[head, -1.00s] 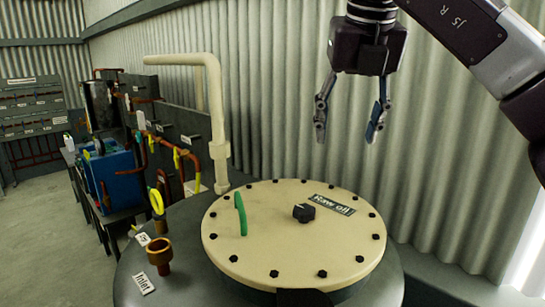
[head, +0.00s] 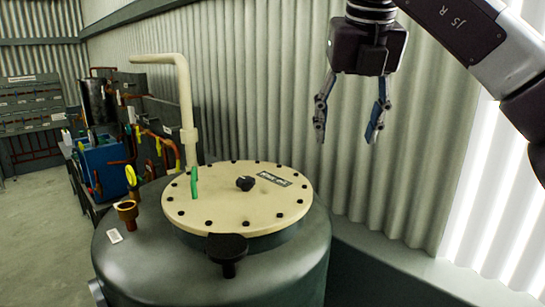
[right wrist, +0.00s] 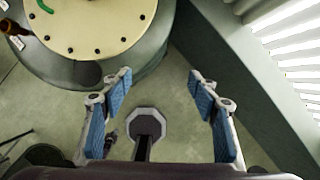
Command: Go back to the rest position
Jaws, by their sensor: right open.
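My right gripper (head: 349,125) hangs at the upper right of the head view, fingers pointing down, spread and empty. It is in the air to the right of the tank (head: 290,262), in front of the corrugated wall. My left gripper is not in view.
A brown inlet funnel (head: 127,212) and a black funnel-shaped fitting (head: 228,250) stand on the tank top. A cream pipe (head: 187,110) rises behind it. A blue machine (head: 105,165) and piping stand at the left. The floor (head: 45,225) at the left is clear.

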